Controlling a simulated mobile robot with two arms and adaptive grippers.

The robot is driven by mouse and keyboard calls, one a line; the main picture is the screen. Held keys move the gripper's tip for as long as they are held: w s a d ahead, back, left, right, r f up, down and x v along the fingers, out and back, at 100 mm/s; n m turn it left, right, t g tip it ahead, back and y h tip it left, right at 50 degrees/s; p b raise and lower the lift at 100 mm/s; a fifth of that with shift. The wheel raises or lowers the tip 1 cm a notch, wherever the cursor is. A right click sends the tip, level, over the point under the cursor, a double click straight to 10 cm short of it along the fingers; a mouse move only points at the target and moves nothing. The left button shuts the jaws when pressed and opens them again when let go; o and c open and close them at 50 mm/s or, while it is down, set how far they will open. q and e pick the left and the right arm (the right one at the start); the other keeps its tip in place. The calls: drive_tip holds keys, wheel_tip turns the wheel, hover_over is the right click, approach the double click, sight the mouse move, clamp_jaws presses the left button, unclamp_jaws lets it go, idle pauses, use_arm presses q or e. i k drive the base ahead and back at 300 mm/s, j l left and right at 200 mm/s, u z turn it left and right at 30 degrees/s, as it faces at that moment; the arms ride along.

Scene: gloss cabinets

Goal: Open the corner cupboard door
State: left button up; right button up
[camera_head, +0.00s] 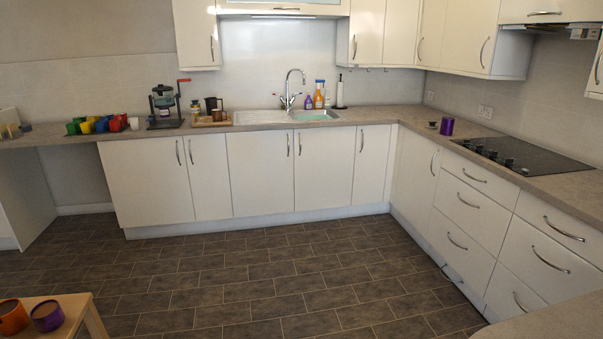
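The base cabinets have glossy white doors and meet in an inner corner at the right of the back wall. At that corner, one narrow door (371,165) is on the back run, with an upright metal handle (362,140) near its left edge. Another door (412,175) is on the right run, with a metal handle (435,162) near its far-from-corner edge. Both look shut. I cannot tell which of the two is the corner cupboard door. Neither of my grippers is in view.
The dark tiled floor (260,275) before the cabinets is clear. A wooden stool (75,308) with two pots stands at the lower left. A worktop edge (560,318) juts in at the lower right. Drawers (470,205) and a hob (525,155) line the right.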

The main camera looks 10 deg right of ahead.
sight(421, 157)
drive_tip(key=i+z, duration=0.25)
drive_tip(key=i, duration=0.45)
drive_tip(key=i+z, duration=0.3)
drive_tip(key=i, duration=0.35)
drive_tip(key=i+j+z, duration=0.25)
drive_tip(key=i, duration=0.45)
drive_tip(key=i+l+z, duration=0.35)
drive_tip(key=i, duration=0.45)
drive_tip(key=i+z, duration=0.35)
drive_tip(key=i, duration=0.5)
drive_tip(key=i+j+z, duration=0.15)
drive_tip(key=i+z, duration=0.25)
drive_tip(key=i, duration=0.45)
drive_tip(key=i+u, duration=0.3)
